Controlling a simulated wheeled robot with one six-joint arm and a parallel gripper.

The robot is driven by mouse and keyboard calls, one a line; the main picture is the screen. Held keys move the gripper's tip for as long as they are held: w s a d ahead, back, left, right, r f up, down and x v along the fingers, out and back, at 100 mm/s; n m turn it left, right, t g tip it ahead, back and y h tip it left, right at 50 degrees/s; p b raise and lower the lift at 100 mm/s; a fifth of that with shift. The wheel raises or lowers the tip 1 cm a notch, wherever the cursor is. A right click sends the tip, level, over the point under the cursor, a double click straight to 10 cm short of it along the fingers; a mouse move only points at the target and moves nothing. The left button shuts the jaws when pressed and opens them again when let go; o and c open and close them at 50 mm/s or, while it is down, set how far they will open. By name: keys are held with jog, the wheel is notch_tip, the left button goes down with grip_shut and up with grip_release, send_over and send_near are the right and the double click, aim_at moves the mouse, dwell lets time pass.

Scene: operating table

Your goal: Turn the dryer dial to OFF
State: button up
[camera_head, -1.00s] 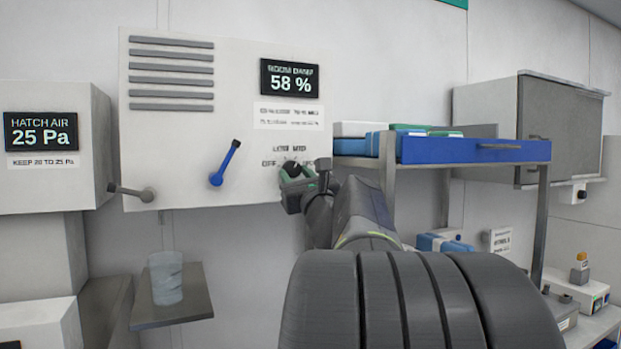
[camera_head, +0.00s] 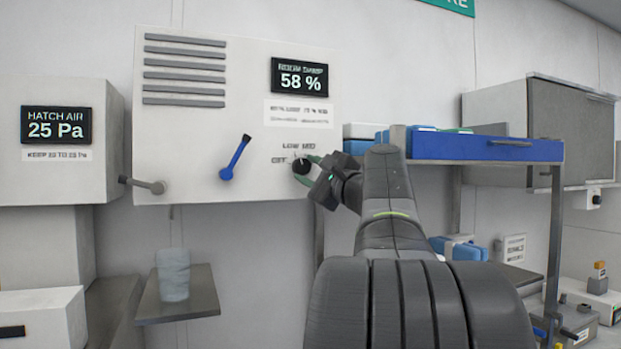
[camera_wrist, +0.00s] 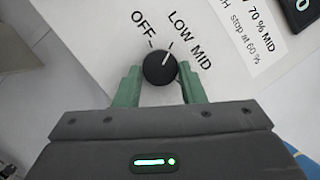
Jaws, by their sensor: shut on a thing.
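The round black dryer dial (camera_wrist: 159,68) is in the middle of the wrist view, below the printed words OFF, LOW and MID. Its white pointer line is toward the LOW mark, with OFF to the left. My gripper (camera_wrist: 160,75) is shut on the dial, one green finger on each side. In the head view the dial (camera_head: 301,166) is at the lower right of the white dryer panel (camera_head: 245,120), with my gripper (camera_head: 308,168) at it. The dial's pointer is too small to read there.
A blue lever (camera_head: 234,158) and a grey lever (camera_head: 143,185) stick out to the left of the dial. The display (camera_head: 299,76) reads 58 %. A shelf with a blue front (camera_head: 485,148) stands right of my arm. A cup (camera_head: 173,275) stands on a small ledge below.

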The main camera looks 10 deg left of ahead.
jog(key=n+g, duration=0.1)
jog(key=n, duration=0.3)
jog(key=n+g, duration=0.1)
jog(key=n, duration=0.1)
jog(key=shift+w+d+r+g+h, duration=0.1)
jog(key=shift+r+g+h, duration=0.2)
jog(key=shift+r+n+g+h+p, duration=0.1)
jog(key=shift+n+g+h+p, duration=0.2)
jog(key=shift+n, duration=0.8)
jog(key=shift+r+n+g+h+p, duration=0.1)
jog(key=shift+n+h+p, duration=0.25)
jog(key=shift+n, duration=0.75)
jog(key=o, duration=1)
jog(key=shift+d, duration=0.1)
jog(key=b+v, duration=0.3)
jog(key=v, duration=1)
jog(key=shift+s+d, duration=0.25)
jog(key=shift+r, duration=0.1)
jog(key=p+x, duration=0.3)
jog(key=x, duration=1)
jog(key=shift+w+a, duration=0.2)
jog(key=shift+a, duration=0.15)
